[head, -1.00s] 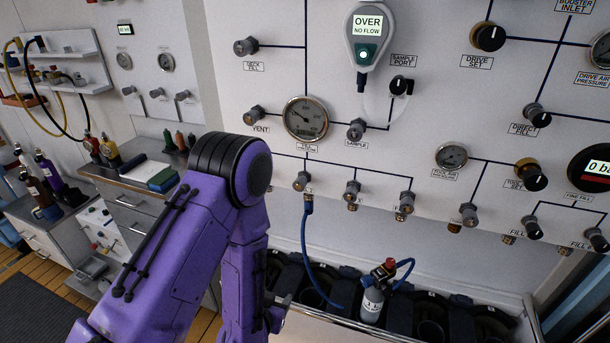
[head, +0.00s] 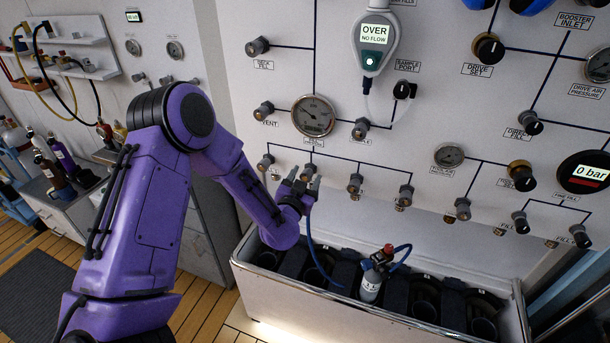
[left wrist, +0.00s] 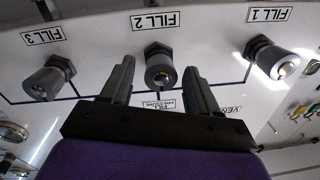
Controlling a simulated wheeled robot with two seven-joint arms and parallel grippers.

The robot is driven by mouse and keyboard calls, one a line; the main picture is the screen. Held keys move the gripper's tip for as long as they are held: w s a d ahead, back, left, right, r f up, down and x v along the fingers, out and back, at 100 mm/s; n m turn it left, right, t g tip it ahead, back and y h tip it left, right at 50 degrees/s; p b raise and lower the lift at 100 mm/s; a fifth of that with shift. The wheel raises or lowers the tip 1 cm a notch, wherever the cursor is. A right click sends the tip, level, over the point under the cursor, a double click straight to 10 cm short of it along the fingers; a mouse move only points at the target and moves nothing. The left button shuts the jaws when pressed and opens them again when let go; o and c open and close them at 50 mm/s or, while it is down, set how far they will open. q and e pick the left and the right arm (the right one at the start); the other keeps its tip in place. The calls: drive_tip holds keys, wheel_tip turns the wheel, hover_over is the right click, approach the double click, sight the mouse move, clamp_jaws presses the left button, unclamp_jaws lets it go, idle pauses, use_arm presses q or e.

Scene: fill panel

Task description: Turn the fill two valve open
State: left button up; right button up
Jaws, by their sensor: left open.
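In the left wrist view, which is upside down, the grey fill two valve knob (left wrist: 158,72) sits under its FILL 2 label (left wrist: 155,20). My left gripper (left wrist: 158,70) is open and empty, with one finger on each side of this knob in the picture. I cannot tell how far the fingertips reach along it, and no contact shows. In the head view my left gripper (head: 303,178) is at the panel's lower valve row and largely hides the fill two valve. My right gripper is not in view.
The fill one knob (left wrist: 276,60) and fill three knob (left wrist: 46,80) flank it closely. A blue hose (head: 310,238) hangs just below my gripper towards a grey cylinder (head: 371,287) in the trough (head: 300,307). A pressure gauge (head: 313,116) is above.

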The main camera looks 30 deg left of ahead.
use_arm(q)
drive_tip(key=c, duration=1)
drive_tip(key=shift+c, duration=0.2)
